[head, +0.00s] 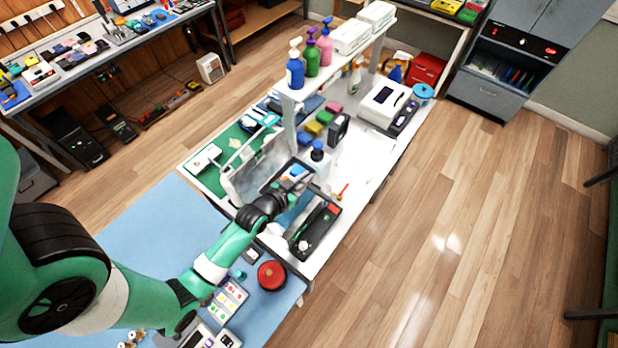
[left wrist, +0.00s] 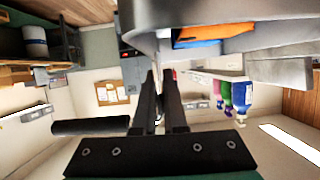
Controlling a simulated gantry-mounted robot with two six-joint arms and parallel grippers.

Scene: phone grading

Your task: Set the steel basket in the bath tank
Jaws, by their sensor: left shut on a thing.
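The bath tank (head: 318,236) is a dark box with a control panel on its right side, standing on the white bench. Its open grey lid, or a similar grey panel, stands along its left edge. My left gripper (head: 284,194) is over the tank, shut, and hides much of the opening. The steel basket is mostly hidden; a little blue and white shows by the fingers. In the left wrist view, grey metal with an orange and a blue item lies beyond my shut fingers (left wrist: 158,78). I cannot tell how deep the basket sits. My right gripper is not in view.
A red round container (head: 271,275) stands on the blue mat (head: 165,225) in front of the tank. Pump bottles (head: 311,58) stand on a shelf above the bench. A white device (head: 385,101) is at the far end. Small coloured boxes lie behind the tank.

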